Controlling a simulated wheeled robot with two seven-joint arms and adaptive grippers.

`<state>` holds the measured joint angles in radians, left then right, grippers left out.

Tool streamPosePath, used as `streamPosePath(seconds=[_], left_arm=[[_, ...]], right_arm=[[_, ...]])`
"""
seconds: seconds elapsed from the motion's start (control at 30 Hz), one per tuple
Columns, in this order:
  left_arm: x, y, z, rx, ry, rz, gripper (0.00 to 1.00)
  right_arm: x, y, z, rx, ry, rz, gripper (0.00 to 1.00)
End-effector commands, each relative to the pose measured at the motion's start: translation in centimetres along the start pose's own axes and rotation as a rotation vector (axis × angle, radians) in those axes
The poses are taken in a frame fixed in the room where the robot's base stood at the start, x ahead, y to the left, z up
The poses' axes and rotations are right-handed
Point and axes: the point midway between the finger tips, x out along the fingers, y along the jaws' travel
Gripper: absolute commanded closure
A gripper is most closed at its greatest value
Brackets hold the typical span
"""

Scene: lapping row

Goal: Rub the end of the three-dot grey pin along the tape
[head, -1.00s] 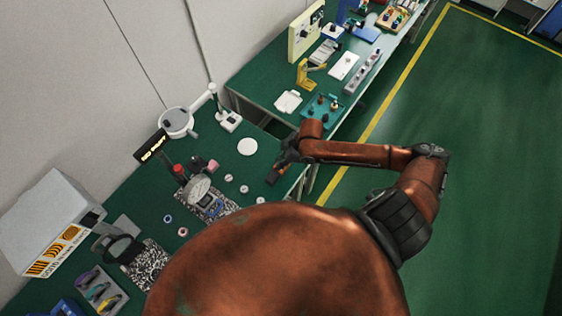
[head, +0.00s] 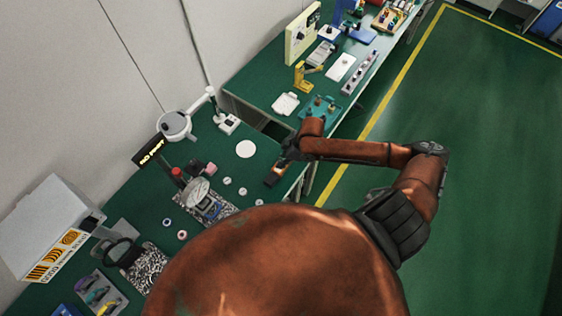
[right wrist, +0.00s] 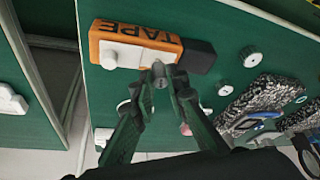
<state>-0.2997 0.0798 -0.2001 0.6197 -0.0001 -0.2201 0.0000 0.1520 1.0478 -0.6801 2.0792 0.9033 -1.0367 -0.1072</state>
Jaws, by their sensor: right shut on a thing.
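The tape (right wrist: 139,40) is an orange block with TAPE printed on it, a white piece on its side and a dark end. It lies on the green bench and also shows in the head view (head: 274,178). My right gripper (right wrist: 161,86) is shut on the grey pin (right wrist: 158,73), a short piece between its fingertips. The pin's upper end appears close to the tape's edge in the right wrist view; I cannot tell if they touch. No dots can be made out on the pin. In the head view my right gripper (head: 289,152) is beside the tape. My left gripper is out of view.
Several small white round pieces (right wrist: 253,60) lie near the tape. Black-and-white speckled plates (right wrist: 260,103) are farther right. In the head view a white disc (head: 246,149) and a teal tray (head: 318,108) lie nearby. The bench edge is close to my right arm.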

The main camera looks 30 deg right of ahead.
Motion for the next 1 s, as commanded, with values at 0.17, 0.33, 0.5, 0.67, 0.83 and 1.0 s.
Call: streamPosePath(seconds=[0.17, 0.33, 0.5, 0.67, 0.83, 1.0], left_arm=[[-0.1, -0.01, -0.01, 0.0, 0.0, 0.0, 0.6], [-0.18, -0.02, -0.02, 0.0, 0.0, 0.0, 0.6], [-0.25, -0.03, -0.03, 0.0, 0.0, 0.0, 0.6], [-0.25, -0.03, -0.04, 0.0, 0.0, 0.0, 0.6], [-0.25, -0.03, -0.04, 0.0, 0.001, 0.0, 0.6], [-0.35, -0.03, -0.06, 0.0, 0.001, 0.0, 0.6]], right_arm=[[-0.08, 0.33, 0.24, 0.001, -0.001, 0.001, 1.0], [-0.17, 0.6, 0.38, 0.001, -0.001, 0.001, 1.0], [-0.23, 0.84, 0.52, 0.001, -0.001, 0.001, 1.0], [-0.23, 0.88, 0.54, 0.001, 0.0, 0.001, 1.0], [-0.23, 0.86, 0.52, 0.001, 0.0, 0.001, 1.0], [-0.2, 0.7, 0.43, 0.001, 0.0, 0.0, 1.0]])
